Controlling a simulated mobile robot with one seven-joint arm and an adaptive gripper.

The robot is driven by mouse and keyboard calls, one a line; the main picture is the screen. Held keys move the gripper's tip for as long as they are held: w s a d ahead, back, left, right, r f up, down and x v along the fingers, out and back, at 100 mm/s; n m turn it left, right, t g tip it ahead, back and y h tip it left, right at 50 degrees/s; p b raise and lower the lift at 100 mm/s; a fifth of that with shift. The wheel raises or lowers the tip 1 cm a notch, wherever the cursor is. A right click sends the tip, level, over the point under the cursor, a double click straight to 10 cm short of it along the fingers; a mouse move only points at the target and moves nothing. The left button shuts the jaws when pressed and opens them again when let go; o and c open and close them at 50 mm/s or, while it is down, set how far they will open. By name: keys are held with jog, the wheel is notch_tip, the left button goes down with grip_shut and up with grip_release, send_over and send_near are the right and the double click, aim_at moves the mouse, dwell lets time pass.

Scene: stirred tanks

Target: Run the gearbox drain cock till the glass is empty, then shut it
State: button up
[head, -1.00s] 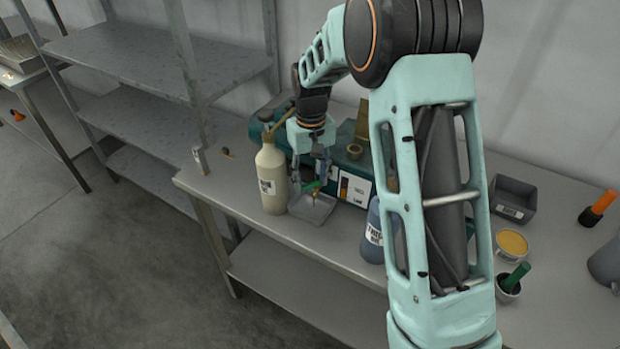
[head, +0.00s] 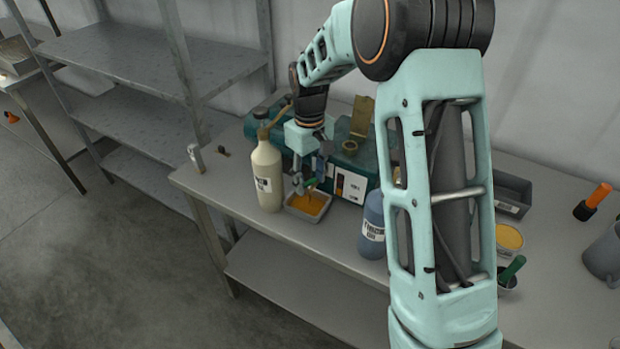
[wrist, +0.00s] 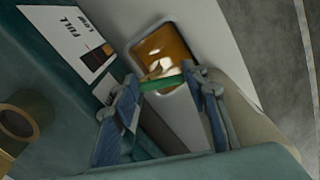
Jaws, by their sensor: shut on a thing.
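The gearbox (head: 283,133) is a teal housing at the back of the bench. Its front carries a white FULL/LOW label (wrist: 70,32) beside a sight glass (wrist: 98,55). The glass looks dark above, with amber toward its lower end; the exact level is too small to read. The green drain cock handle (wrist: 162,83) is between the blue fingers of my gripper (wrist: 163,88), which is shut on it. My gripper also shows in the head view (head: 307,184). Below the cock, a grey tray (head: 288,210) holds amber oil (wrist: 165,50).
A cream bottle (head: 266,175) stands close left of the tray, a blue labelled bottle (head: 373,228) to its right. A grey bin (head: 512,190), a yellow-topped tub (head: 508,238) and an orange-handled tool (head: 598,197) are farther right.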

aim_at(307, 184)
jog(key=shift+w+a+r, duration=0.2)
jog(key=shift+a+r, duration=0.3)
jog(key=shift+a, duration=0.1)
jog(key=o, duration=1.2)
jog(key=shift+c, duration=0.2)
jog(key=r, duration=0.5)
jog(key=shift+s+d+r, duration=0.15)
jog(key=shift+d+r, duration=0.1)
jog(key=shift+r, duration=0.1)
jog(key=shift+d+r, duration=0.15)
jog(key=shift+r, duration=0.3)
jog(key=shift+d+r, duration=0.1)
jog(key=shift+r, duration=0.15)
